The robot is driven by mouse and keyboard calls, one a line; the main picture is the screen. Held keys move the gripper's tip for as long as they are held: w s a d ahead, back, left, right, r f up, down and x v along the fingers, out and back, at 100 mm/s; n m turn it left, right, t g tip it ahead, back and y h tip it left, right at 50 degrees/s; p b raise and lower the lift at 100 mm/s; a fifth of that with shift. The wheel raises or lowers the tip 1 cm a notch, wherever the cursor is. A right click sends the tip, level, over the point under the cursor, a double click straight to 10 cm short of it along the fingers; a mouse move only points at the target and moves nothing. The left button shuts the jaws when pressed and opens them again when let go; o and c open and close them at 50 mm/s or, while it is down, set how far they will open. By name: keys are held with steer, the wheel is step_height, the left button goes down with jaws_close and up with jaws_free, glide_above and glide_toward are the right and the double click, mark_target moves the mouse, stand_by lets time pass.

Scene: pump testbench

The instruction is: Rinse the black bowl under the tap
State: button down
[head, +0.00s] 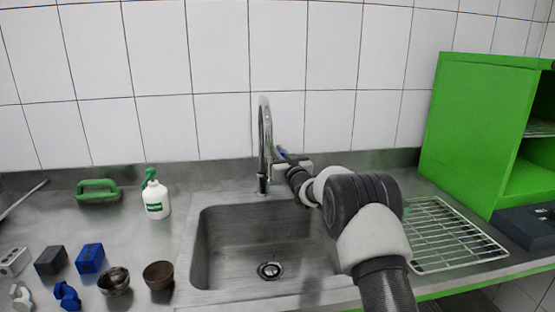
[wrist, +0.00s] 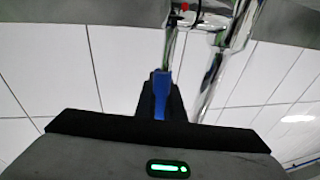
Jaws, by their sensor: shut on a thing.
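Two small bowls stand on the counter left of the sink: a dark, shiny mottled bowl (head: 115,281) and a dark brown bowl (head: 158,275). I cannot tell for certain which is the black one. The chrome tap (head: 264,140) rises behind the sink (head: 215,240), and no water shows under its spout. My gripper (head: 282,155) is at the tap's right side, away from the bowls. In the wrist view, the fingers are shut on the chrome tap lever (wrist: 171,45), near a red dot; a blue part shows between them. The lever's gripped end is hidden.
Grey and blue blocks (head: 90,258) lie at the left. A wire rack (head: 450,235) and green shelf (head: 470,130) are at the right. The sink basin looks empty.

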steer(key=c, duration=1.8)
jaws_free()
steer(key=shift+c, duration=0.2)
steer(key=p+v, duration=0.1)
steer(key=v, duration=1.6)
steer(key=shift+s, duration=0.2)
steer(key=shift+d+r, duration=0.1)
